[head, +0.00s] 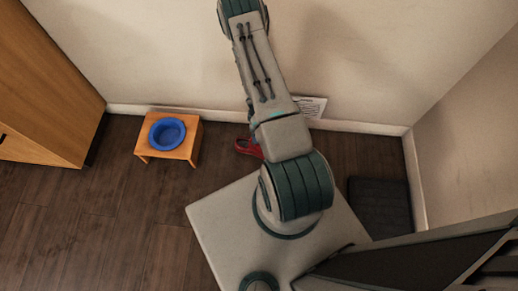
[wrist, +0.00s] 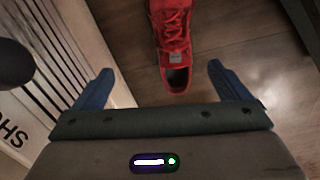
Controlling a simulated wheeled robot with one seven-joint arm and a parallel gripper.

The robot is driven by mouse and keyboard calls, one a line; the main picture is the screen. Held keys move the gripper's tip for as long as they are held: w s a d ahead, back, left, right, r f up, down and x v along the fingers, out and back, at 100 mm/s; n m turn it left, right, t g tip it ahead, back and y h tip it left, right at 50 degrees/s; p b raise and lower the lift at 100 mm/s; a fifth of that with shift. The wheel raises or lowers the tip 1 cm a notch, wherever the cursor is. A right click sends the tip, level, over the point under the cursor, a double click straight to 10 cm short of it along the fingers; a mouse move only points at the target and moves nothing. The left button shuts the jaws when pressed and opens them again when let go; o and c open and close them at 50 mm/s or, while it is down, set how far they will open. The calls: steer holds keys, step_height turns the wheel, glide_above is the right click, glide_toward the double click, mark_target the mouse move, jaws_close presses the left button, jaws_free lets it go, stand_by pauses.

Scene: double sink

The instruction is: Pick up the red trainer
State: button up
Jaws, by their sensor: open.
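The red trainer (wrist: 174,45) lies on the dark wood floor in the wrist view, with its laces toward the top and its heel opening nearest my gripper. My gripper (wrist: 160,80) is open, with blue fingers apart on either side and nothing between their tips. The trainer's heel lies a little beyond and between the fingers. In the head view, a small part of the red trainer (head: 247,147) shows near the wall, mostly hidden behind my arm. My gripper is hidden there by my arm.
A white box or panel with dark slats and lettering (wrist: 42,100) is close to the left finger. A wooden stand (head: 185,149) with a blue bowl (head: 167,135) is left of my arm. A wooden cabinet (head: 50,80) stands far left. A dark mat (head: 380,205) lies right.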

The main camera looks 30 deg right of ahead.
steer(key=f+b, duration=0.1)
steer(key=f, duration=0.2)
steer(key=s+f+b, duration=0.1)
steer(key=f, duration=0.3)
steer(key=f+b, duration=0.1)
steer(key=f, duration=0.3)
steer(key=shift+s+a, duration=0.2)
steer(key=shift+a+f+b, duration=0.2)
steer(key=shift+f+b, duration=0.6)
steer(key=shift+f, duration=0.5)
steer(key=shift+a+f+b, duration=0.2)
steer(key=shift+f+b, duration=0.6)
steer(key=shift+f, duration=0.5)
steer(key=c, duration=1.2)
steer(key=shift+r, duration=0.1)
